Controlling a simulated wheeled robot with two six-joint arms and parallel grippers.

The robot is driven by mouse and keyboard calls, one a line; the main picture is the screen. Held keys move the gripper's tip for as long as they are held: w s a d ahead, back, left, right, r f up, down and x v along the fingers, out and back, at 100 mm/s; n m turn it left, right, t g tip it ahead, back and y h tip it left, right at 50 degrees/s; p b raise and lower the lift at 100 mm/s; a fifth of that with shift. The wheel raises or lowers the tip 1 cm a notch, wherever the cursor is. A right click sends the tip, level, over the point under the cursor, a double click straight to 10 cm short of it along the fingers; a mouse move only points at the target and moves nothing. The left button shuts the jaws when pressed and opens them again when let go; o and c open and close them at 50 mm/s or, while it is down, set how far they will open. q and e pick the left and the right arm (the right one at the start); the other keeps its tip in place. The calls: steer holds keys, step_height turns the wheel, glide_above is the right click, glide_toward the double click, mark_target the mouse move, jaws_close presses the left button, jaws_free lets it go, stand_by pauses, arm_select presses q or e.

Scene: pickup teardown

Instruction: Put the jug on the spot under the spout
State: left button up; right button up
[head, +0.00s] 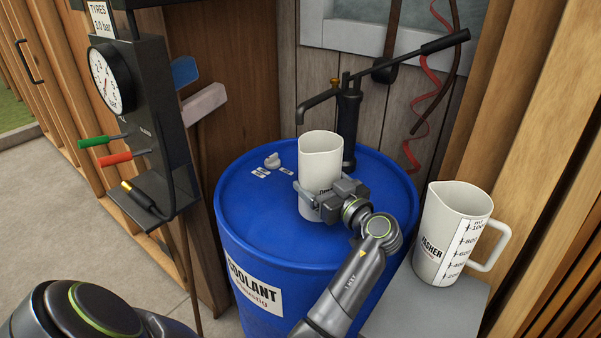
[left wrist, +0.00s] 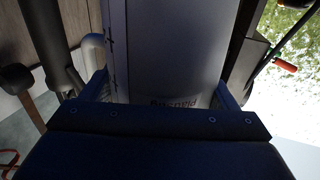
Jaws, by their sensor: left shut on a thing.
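A white jug (head: 320,165) with dark lettering is upright over the top of the blue coolant drum (head: 240,200). My left gripper (head: 328,195) is shut on its lower part. The jug also fills the middle of the left wrist view (left wrist: 165,50), between the two fingers (left wrist: 160,95). The pump's spout (head: 318,98) ends just above the jug's left rim. The jug hides the drum top beneath it, so I see no marked spot there. I cannot tell whether its base touches the drum. My right gripper is not in view.
The black pump body (head: 348,120) stands behind the jug. A pale cap (head: 272,161) with small labels lies left of it. A second white jug (head: 455,230), marked washer, stands on a grey shelf (head: 425,300) at right. A tyre gauge stand (head: 135,100) is at left.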

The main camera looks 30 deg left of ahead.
arm_select(q)
steer(key=x, duration=0.1)
steer(key=p+x, duration=0.1)
steer(key=x, duration=0.2)
steer(key=shift+w+a+f, duration=0.1)
steer(key=shift+a+f, duration=0.25)
steer(key=shift+f, duration=0.05)
steer(key=a+p, duration=0.1)
steer(key=w+a+f+p, duration=0.1)
steer(key=a, duration=0.1)
steer(key=shift+w+f, duration=0.15)
steer(key=shift+f, duration=0.05)
